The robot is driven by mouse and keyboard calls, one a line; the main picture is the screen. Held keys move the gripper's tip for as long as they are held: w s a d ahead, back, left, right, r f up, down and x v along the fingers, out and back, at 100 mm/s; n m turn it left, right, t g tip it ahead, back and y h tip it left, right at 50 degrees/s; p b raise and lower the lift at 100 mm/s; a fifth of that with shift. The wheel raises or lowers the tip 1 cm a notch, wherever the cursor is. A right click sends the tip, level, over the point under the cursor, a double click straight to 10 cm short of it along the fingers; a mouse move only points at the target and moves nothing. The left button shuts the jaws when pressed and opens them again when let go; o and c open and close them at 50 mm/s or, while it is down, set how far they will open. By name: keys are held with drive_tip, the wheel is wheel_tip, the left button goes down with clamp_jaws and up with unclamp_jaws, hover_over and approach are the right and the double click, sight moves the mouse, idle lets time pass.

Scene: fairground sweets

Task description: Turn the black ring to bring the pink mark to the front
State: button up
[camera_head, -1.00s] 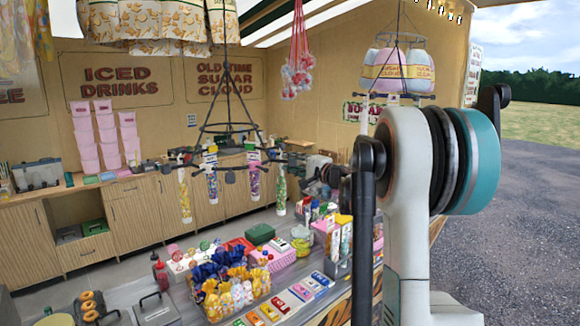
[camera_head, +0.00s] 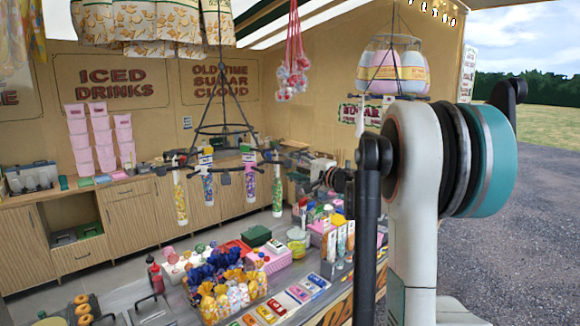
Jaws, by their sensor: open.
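The black ring (camera_head: 226,131) hangs on dark rods from above, left of centre. I cannot make out a pink mark on the ring for certain. My gripper (camera_head: 306,171) is at the right side of the ring, small and dark in the view. It is open, with its fingers pointing left toward the ring's arms. I cannot tell whether it touches one.
A counter below holds a basket of wrapped sweets (camera_head: 227,299), a green box (camera_head: 257,236) and several small packs. Another hanger (camera_head: 396,97) with tubs of sugar cloud hangs to the right. Pink tubs (camera_head: 101,140) stand stacked at the back wall.

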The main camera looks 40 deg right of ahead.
drive_tip(key=s, duration=0.6)
drive_tip(key=shift+s, duration=0.4)
drive_tip(key=shift+d, duration=0.1)
idle(0.3)
